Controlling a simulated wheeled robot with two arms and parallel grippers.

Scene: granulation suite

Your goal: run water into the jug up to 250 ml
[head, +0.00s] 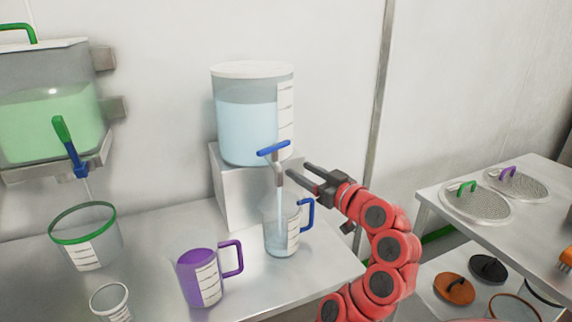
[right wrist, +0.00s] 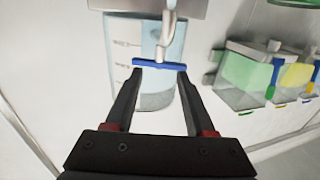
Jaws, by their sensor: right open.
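A clear tank of pale blue water (head: 247,125) stands on a white block, with a blue tap handle (head: 273,148) at its front. A pale stream seems to run from the spout (head: 279,175) into the clear jug with a blue handle (head: 281,236) below. Some water shows low in the jug; its scale marks are too small to read. My right gripper (head: 298,172) is open, just right of the tap. In the right wrist view its fingertips (right wrist: 160,70) are close to the ends of the blue tap handle (right wrist: 160,65); contact is unclear. My left gripper is out of view.
A purple jug (head: 198,277) and a small clear beaker (head: 111,302) stand left of the jug. A green-liquid tank (head: 50,120) hangs over a green-rimmed container (head: 86,238). A side table with sieves (head: 477,202) is at right.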

